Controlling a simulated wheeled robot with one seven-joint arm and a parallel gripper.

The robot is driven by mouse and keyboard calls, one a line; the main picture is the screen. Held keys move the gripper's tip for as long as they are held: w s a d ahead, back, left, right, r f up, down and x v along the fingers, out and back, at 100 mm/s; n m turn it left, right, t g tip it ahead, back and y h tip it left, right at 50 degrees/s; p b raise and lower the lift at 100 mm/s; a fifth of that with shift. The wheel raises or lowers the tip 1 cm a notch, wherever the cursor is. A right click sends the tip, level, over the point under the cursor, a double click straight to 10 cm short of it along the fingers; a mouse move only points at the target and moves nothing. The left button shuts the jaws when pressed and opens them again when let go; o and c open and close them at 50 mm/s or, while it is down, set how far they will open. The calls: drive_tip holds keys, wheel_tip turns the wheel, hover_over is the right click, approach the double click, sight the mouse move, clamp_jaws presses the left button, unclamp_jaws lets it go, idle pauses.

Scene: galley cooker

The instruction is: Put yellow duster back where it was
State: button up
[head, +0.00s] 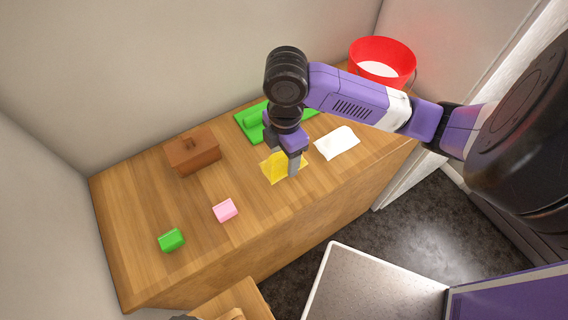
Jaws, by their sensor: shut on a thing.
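The yellow duster (270,170) is at the middle of the wooden counter, beneath my gripper (286,170). My gripper points down and its fingers are shut on the duster. Part of the duster is hidden behind the fingers. I cannot tell whether the duster rests on the counter or hangs just above it.
On the wooden counter (140,215) are a brown lidded box (193,152), a green block (171,240), a pink block (225,210), a green tray-like item (250,124), a white cloth (337,142) and a red bucket (382,58). Bare counter lies between the pink block and duster.

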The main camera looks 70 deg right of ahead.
sight(284, 165)
drive_tip(key=shift+f, duration=2.05)
drive_tip(key=o, duration=1.2)
